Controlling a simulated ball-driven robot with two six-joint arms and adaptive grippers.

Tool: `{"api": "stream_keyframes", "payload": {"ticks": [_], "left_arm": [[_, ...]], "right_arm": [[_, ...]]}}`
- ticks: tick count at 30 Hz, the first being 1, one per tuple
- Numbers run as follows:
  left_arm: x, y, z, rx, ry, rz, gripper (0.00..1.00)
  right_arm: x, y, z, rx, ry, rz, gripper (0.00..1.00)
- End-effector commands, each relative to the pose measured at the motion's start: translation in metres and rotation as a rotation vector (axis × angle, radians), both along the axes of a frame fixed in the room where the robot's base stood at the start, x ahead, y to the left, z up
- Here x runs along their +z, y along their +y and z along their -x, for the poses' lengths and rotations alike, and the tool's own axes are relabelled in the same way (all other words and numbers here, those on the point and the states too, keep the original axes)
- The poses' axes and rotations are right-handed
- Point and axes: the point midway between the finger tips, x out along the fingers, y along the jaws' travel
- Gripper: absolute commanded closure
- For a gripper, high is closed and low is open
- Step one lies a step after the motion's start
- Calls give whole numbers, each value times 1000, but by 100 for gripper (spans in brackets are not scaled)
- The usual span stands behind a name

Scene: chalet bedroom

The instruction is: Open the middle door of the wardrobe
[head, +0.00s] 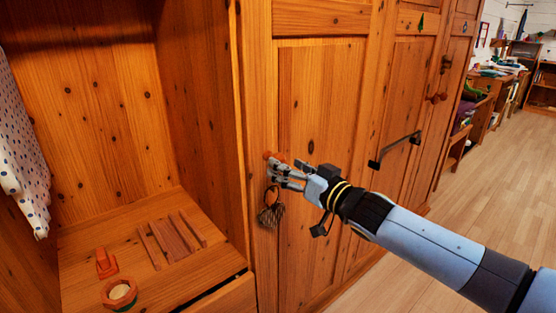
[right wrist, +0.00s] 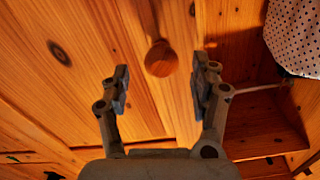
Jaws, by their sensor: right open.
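The middle door (head: 310,120) of the wardrobe is knotty orange wood and looks closed, flush with the front. Its round wooden knob (head: 268,155) is near its left edge. A bunch of keys (head: 270,210) hangs just below the knob. My right gripper (head: 277,168) is open at the knob, its fingers pointing left and partly overlapping it. In the right wrist view, the knob (right wrist: 161,59) shows between the two spread fingertips of the right gripper (right wrist: 161,76), with a gap on each side. My left gripper is not in view.
An open compartment (head: 105,110) is left of the door, with a spotted cloth (head: 22,140) and small wooden items on its shelf. The wooden floor (head: 485,190) at right is clear.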

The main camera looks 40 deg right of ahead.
Motion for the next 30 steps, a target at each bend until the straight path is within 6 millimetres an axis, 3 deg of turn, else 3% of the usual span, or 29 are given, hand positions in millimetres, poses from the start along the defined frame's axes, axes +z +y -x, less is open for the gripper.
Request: {"api": "stream_keyframes", "payload": {"ticks": [2,9,19,30], "left_arm": [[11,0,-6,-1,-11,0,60],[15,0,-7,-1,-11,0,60],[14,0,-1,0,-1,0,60],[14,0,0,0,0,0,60]], "right_arm": [[6,2,-12,1,-2,-2,37],[3,4,-37,2,-1,-1,37],[2,4,-39,3,0,0,39],[2,4,-39,3,0,0,87]]}}
